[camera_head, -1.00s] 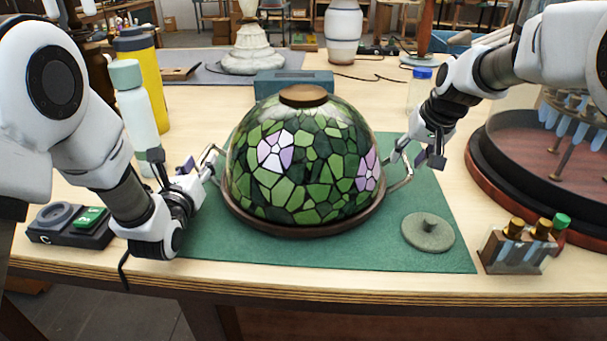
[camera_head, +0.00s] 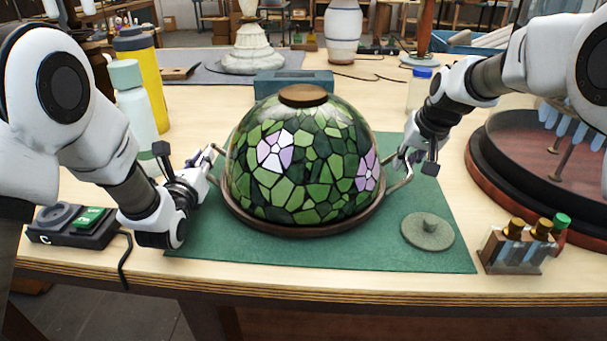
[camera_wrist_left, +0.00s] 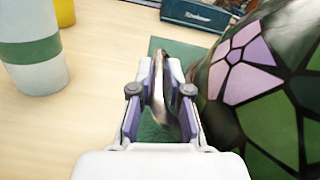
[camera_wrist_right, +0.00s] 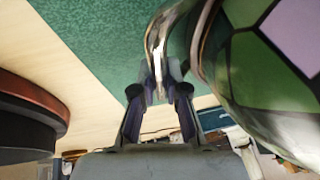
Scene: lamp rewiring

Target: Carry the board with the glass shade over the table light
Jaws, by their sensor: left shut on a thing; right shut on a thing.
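The glass shade (camera_head: 300,175), a green leaded dome with pink and white flowers and a brown cap, sits on a round brown board (camera_head: 303,231). The board rests on the green mat and has a metal handle at each side. My left gripper (camera_head: 211,168) is shut on the left handle, whose bar (camera_wrist_left: 158,88) shows between its fingers in the left wrist view. My right gripper (camera_head: 400,163) is shut on the right handle; its bar (camera_wrist_right: 155,55) shows in the right wrist view. A pale fluted lamp base (camera_head: 251,48) stands at the back; its top is cut off.
A blue-grey box (camera_head: 292,79) stands close behind the shade. A grey-green knobbed disc (camera_head: 428,232) lies right of the board on the green mat (camera_head: 320,254). Bottles (camera_head: 136,110) stand left, a dark round stand (camera_head: 485,170) right, and a small vial rack (camera_head: 512,250) front right.

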